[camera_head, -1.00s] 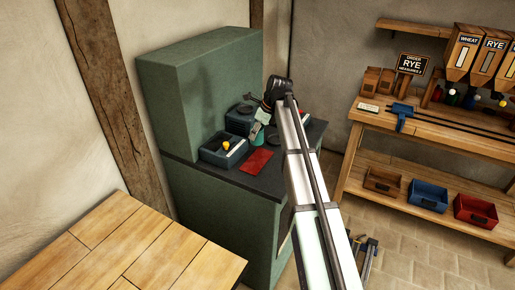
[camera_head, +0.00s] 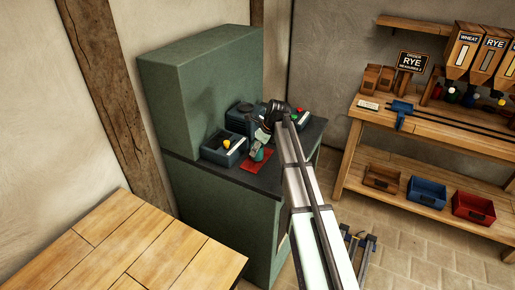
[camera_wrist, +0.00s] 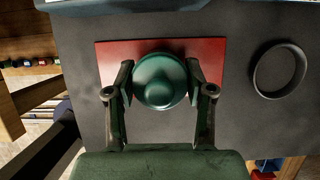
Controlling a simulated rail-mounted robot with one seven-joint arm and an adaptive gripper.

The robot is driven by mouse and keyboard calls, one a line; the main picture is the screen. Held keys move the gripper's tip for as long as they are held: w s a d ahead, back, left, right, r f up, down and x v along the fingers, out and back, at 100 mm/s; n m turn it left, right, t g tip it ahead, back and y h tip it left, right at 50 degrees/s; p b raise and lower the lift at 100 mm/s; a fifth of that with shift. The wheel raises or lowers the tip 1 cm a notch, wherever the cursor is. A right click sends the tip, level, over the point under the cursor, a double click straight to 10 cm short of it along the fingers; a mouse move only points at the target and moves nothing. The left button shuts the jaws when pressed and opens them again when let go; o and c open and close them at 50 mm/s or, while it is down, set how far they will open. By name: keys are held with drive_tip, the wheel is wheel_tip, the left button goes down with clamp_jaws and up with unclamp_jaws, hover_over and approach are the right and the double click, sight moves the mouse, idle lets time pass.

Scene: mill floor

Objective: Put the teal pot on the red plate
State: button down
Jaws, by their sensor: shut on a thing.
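The teal pot (camera_wrist: 160,82) is round and seen from above in the wrist view, between the two fingers of my gripper (camera_wrist: 161,84). My gripper is shut on it. In the head view the teal pot (camera_head: 257,154) hangs at the end of my gripper (camera_head: 259,143), over the red plate (camera_head: 257,167). The red plate (camera_wrist: 211,52) is a flat rectangle on the dark counter, and the pot covers its middle in the wrist view. I cannot tell whether the pot touches the plate.
Blue-grey bins (camera_head: 224,149) stand on the counter behind and left of the plate. A dark ring (camera_wrist: 279,70) lies on the counter to the right in the wrist view. A wooden bench (camera_head: 440,125) with bins stands at the right.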

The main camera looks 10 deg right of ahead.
drive_tip(key=shift+c, duration=2.1)
unclamp_jaws()
drive_tip(key=shift+f, duration=0.1)
drive_tip(key=b+v, duration=0.2)
drive_tip(key=v, duration=1)
drive_tip(key=shift+b, duration=0.3)
